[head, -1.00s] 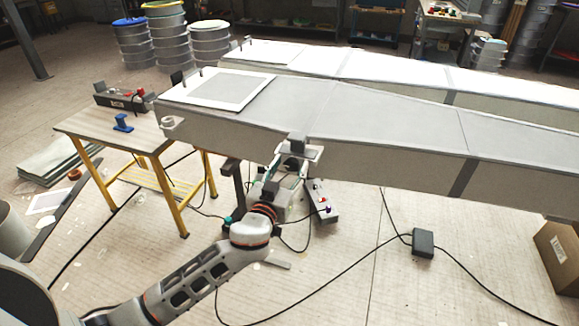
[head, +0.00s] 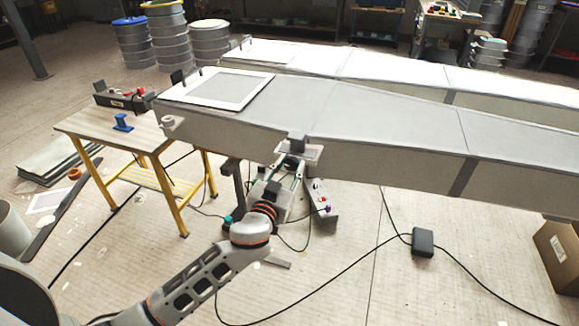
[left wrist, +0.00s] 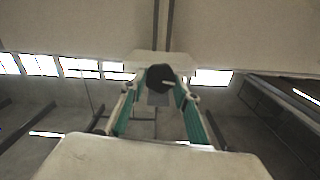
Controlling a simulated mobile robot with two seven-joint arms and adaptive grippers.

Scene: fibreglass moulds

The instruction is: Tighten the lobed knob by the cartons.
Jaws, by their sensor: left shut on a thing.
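The lobed knob (left wrist: 160,77) is a dark, rounded piece under the edge of the long grey mould (head: 390,115). In the left wrist view it sits between the fingertips, against a pale plate. My left gripper (left wrist: 158,92) is shut on it, with teal-sided fingers at either side. In the head view my left gripper (head: 290,168) reaches up from below to the clamp (head: 297,146) on the mould's near side. The knob's lobes are too dark to make out. A cardboard carton (head: 560,255) stands at the right edge. My right gripper is out of view.
A yellow-legged table (head: 108,128) with a blue object stands left of the mould. A control box (head: 320,200) is just right of my left gripper. Cables and a black box (head: 423,242) lie on the floor. The floor in front is mostly clear.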

